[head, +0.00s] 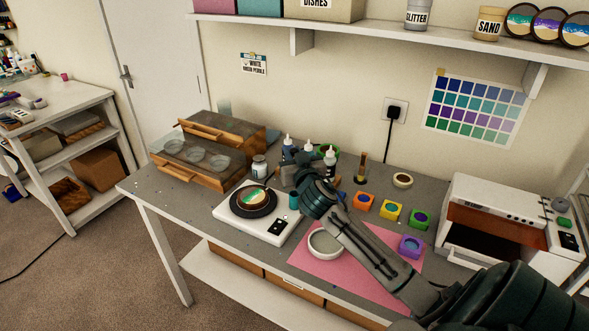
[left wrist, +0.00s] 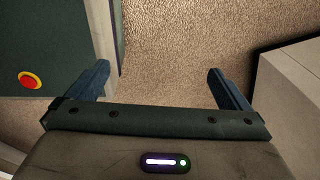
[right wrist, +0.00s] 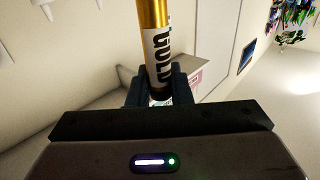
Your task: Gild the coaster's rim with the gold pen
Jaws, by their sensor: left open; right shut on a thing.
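The coaster (head: 251,197), round with teal, white and brown bands, lies on a black turntable (head: 268,210) set on a white base (head: 275,231). My right gripper (head: 287,177) is just up and right of the coaster in the head view. In the right wrist view (right wrist: 158,88) it is shut on the gold pen (right wrist: 156,45), which has a gold barrel and a white label reading GOLD. The pen is hard to make out in the head view, and its tip contact cannot be told. My left gripper (left wrist: 158,72) is open and empty above the floor, away from the worktop.
Dropper bottles (head: 330,160) and a small jar (head: 259,167) stand behind the turntable. A wooden drawer unit (head: 205,175) stands at the left.

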